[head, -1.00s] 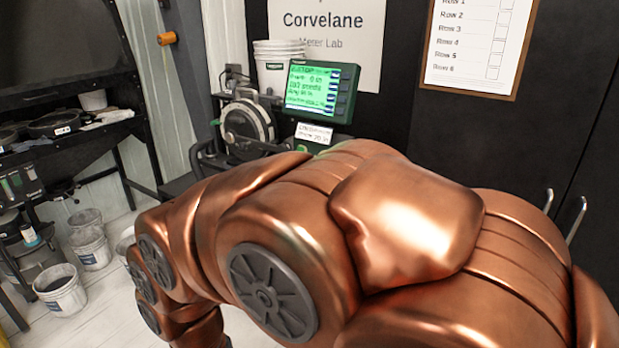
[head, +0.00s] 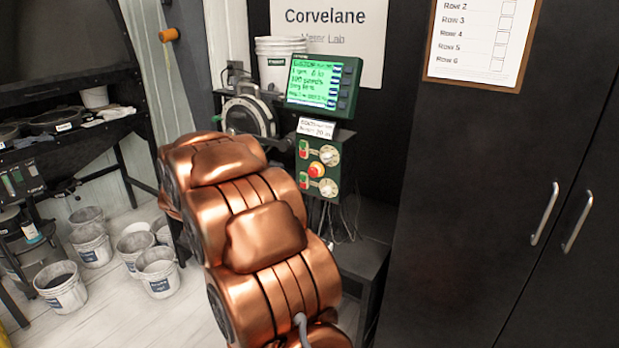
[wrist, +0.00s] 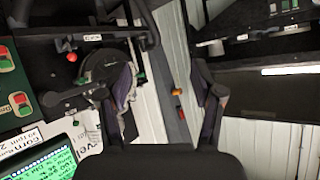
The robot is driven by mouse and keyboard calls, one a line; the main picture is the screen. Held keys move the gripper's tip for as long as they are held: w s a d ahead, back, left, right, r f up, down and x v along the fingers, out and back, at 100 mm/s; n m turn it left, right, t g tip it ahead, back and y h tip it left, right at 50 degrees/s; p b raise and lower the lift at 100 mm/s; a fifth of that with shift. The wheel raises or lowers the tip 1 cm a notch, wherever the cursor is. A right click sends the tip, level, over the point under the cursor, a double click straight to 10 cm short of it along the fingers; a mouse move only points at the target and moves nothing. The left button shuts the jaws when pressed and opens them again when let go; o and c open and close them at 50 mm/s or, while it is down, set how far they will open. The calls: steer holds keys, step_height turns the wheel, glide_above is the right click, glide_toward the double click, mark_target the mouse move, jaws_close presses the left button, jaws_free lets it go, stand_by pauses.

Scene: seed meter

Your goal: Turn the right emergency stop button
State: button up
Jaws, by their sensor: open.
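A red emergency stop button (head: 316,169) with a yellow-orange surround sits in the middle of a green control panel (head: 335,183) below the screen. It is the only mushroom-shaped stop button I can make out in the head view. My gripper (wrist: 166,82) is open and empty in the wrist view, its two dark fingers wide apart. It points toward the wheel-like meter and the wall, with the panel off to the left. The panel's edge with green and red push buttons (wrist: 20,104) shows there; the stop button does not. In the head view my arm hides the gripper.
A green-lit screen (head: 318,83) stands above the panel, beside a round meter housing (head: 247,117). White buckets (head: 158,272) stand on the floor at left. A dark cabinet (head: 480,200) with two handles fills the right. A small red knob (wrist: 71,57) shows near the meter.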

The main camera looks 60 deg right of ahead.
steer(key=d+f+m+h, duration=0.15)
steer(key=d+h, duration=0.25)
steer(key=d, duration=0.6)
steer(key=m+g+h, duration=0.8)
steer(key=g, duration=0.2)
glide_toward(312, 173)
steer(key=d, duration=0.7)
steer(key=shift+w+r, duration=0.1)
steer(key=shift+r, duration=0.2)
steer(key=shift+w+d+f+p, duration=0.15)
steer(key=shift+d+p, duration=0.3)
steer(key=shift+d, duration=0.5)
steer(key=c, duration=1.1)
